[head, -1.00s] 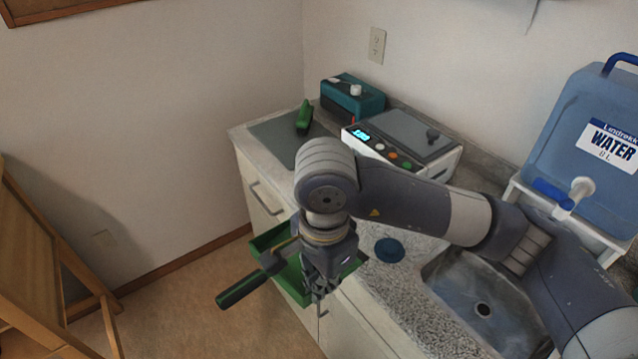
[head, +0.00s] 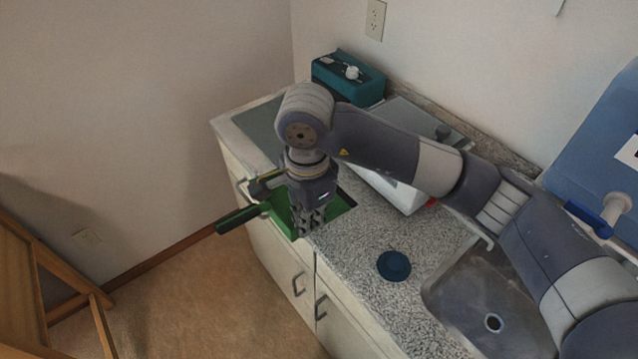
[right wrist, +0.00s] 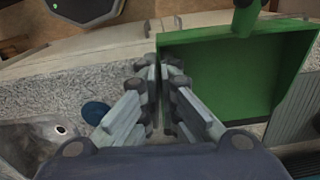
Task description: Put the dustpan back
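The green dustpan (head: 342,206) is at the counter's front edge in the head view, partly hidden behind my right gripper. Its dark green handle (head: 238,219) sticks out to the left, past the edge. In the right wrist view the pan (right wrist: 232,82) fills the right half, open side away from the handle. My right gripper (head: 306,228) points down; its fingers (right wrist: 161,82) are closed on the pan's side wall. I cannot tell whether the pan touches the counter. A grey mat (head: 258,128) lies at the counter's far left end, partly covered by my arm. My left gripper is not in view.
A teal box (head: 347,80) stands at the back. A white scale (head: 408,198) is partly hidden behind my right arm. A blue disc (head: 394,266) lies before the sink (head: 470,300). A blue water container (head: 600,150) stands at right. A wooden frame (head: 30,285) stands at left.

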